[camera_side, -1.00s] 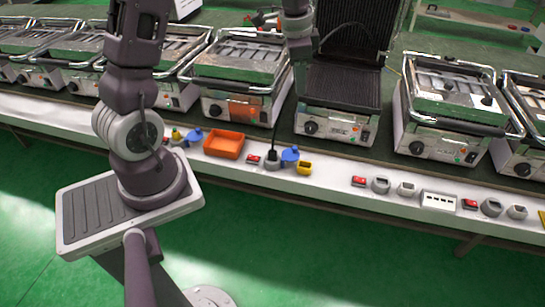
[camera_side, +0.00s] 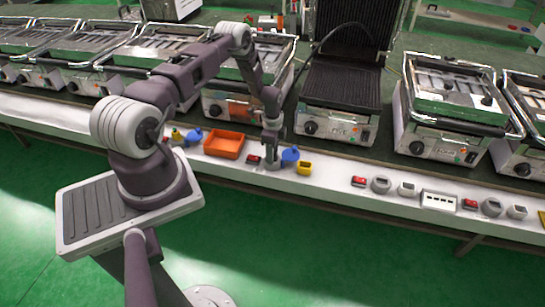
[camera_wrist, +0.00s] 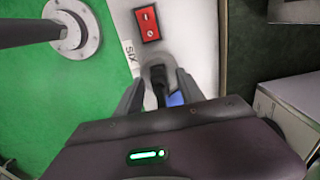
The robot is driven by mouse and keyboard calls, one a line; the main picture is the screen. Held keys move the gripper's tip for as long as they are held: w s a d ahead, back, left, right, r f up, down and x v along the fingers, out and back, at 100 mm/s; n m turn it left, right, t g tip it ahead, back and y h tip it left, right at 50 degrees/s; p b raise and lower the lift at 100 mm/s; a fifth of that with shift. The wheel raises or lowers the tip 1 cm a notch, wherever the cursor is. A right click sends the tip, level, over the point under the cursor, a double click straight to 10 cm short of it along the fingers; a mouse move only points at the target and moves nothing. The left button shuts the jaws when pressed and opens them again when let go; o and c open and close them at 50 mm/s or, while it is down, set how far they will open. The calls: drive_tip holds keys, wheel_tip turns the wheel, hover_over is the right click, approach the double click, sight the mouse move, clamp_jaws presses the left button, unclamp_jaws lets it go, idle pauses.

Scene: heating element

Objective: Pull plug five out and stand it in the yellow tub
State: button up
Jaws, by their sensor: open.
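In the side view my gripper (camera_side: 271,143) points down over a grey socket (camera_side: 272,165) on the white ledge. In the wrist view its open fingers stand on either side of a black plug (camera_wrist: 159,90), which sits upright at the grey socket (camera_wrist: 156,66). Whether the fingers touch the plug cannot be told. The label (camera_wrist: 131,55) beside this socket appears to read SIX; I see no label reading five. A small yellow tub (camera_side: 304,169) stands on the ledge to the right of the socket. Its inside is too small to make out.
A blue object (camera_side: 290,155) stands between socket and tub; it also shows near my fingers (camera_wrist: 176,98). A red switch (camera_side: 254,160) and orange tray (camera_side: 224,145) lie left. An open black grill (camera_side: 340,95) stands behind. Another blue object (camera_side: 193,136) is farther left.

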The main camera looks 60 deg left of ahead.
drive_tip(key=shift+c, duration=0.4)
clamp_jaws()
wheel_tip(320, 180, up, 10)
drive_tip(key=shift+r, duration=0.1)
drive_tip(key=w+d, duration=0.8)
drive_tip(key=shift+w+d+r, duration=0.2)
drive_tip(key=shift+w+d, duration=0.15)
